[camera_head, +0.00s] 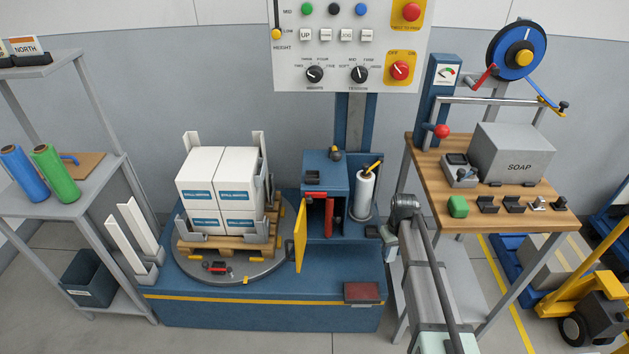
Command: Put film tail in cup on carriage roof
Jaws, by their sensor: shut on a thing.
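The carriage (339,172) is a blue box at the foot of the mast, with its yellow door (300,236) swung open. On its roof sit a small black holder (313,177), which may be the cup, and a dark knob-like piece with yellow (335,153). The white film roll (365,194) stands upright right of the carriage, with a yellow-tipped piece at its top. My gripper (376,232) is low, just right of and below the roll's base. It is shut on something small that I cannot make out. I cannot pick out a loose film tail.
A wooden bench (430,171) with a grey SOAP box (512,154) is at the right. The control panel (345,50) hangs above. My arm spans the gap before the bench.

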